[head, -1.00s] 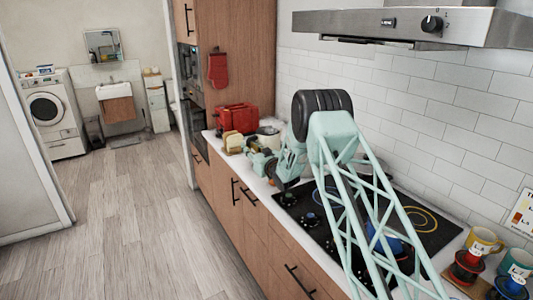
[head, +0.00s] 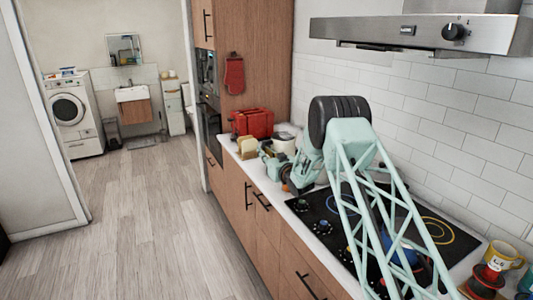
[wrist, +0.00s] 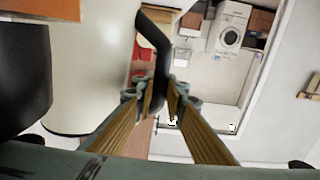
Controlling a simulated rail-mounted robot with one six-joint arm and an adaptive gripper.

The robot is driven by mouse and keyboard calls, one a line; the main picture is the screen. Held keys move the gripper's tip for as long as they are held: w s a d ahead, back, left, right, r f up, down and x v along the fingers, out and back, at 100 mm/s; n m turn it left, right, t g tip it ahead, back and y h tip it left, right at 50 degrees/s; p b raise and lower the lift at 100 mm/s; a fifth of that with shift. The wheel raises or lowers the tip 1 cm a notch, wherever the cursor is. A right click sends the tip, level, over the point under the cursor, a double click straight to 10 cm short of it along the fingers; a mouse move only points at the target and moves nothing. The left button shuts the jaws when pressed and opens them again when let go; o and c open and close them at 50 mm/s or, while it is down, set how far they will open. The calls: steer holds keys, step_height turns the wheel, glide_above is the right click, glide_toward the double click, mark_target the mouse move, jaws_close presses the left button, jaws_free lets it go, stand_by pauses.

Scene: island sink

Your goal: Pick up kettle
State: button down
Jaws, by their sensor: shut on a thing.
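The kettle (head: 285,144) has a pale cream body and stands past the hob on the counter, partly hidden by my arm in the head view. In the wrist view its rounded cream body (wrist: 85,85) fills the left side, with a dark curved handle (wrist: 155,45) beside it. My gripper (wrist: 160,90) is shut on that handle, one finger on each side. In the head view the fingers are hidden behind my wrist, and I cannot tell whether the kettle touches the counter.
A red toaster (head: 254,123) and a tan item (head: 246,144) stand close to the kettle. The black hob (head: 318,212) holds a blue pot (head: 407,248) behind my arm. Mugs (head: 505,252) stand at the right, and a range hood (head: 420,33) hangs above. The floor at left is clear.

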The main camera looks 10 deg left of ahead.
steer(key=shift+a+r, duration=0.15)
steer(key=shift+r, duration=0.05)
steer(key=shift+a+r, duration=0.1)
steer(key=shift+r, duration=4.7)
steer(key=shift+d, duration=0.2)
